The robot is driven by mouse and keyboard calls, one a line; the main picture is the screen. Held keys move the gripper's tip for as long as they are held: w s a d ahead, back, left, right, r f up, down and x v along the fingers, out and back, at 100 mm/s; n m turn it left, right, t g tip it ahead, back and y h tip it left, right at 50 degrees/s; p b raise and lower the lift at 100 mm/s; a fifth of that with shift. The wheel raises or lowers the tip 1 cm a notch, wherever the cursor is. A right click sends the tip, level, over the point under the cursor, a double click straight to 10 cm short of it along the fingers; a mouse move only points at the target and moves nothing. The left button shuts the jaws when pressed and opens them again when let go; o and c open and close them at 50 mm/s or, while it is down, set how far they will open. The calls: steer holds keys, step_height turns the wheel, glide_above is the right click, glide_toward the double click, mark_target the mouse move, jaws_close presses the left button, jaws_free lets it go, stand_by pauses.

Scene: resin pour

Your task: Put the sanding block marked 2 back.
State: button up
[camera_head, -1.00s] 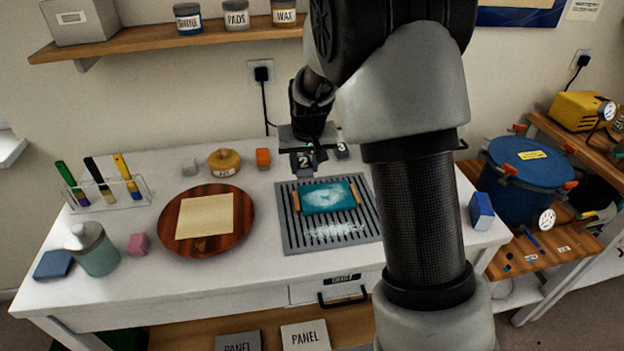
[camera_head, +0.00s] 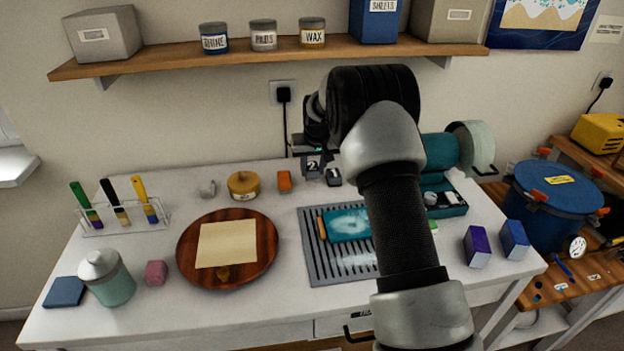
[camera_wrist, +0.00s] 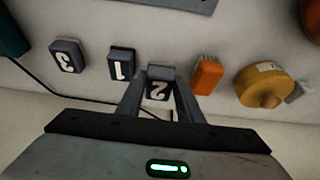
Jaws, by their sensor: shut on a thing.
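The sanding block marked 2 (camera_head: 311,166) is dark grey with a white number on its face. My gripper (camera_head: 312,152) is shut on it near the back of the white table, and the wrist view shows it between the fingers (camera_wrist: 158,92). It is between the sanding block marked 1 (camera_wrist: 120,63) and an orange block (camera_wrist: 207,75). The block marked 3 (camera_wrist: 67,55) stands beyond block 1. In the head view, block 1 (camera_head: 334,177) shows just right of block 2. I cannot tell whether block 2 touches the table.
A slatted grey tray (camera_head: 312,262) with a teal piece (camera_head: 347,224) lies in front. The orange block (camera_head: 284,181) and a yellow jar (camera_head: 243,186) stand to the left. The shelf (camera_head: 180,67) hangs above. A black cable (camera_head: 285,120) runs down the wall.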

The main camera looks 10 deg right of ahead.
mark_target(313, 174)
steer(key=shift+f, duration=1.95)
steer(key=shift+f, duration=0.2)
steer(key=o, duration=1)
steer(key=shift+o, duration=0.2)
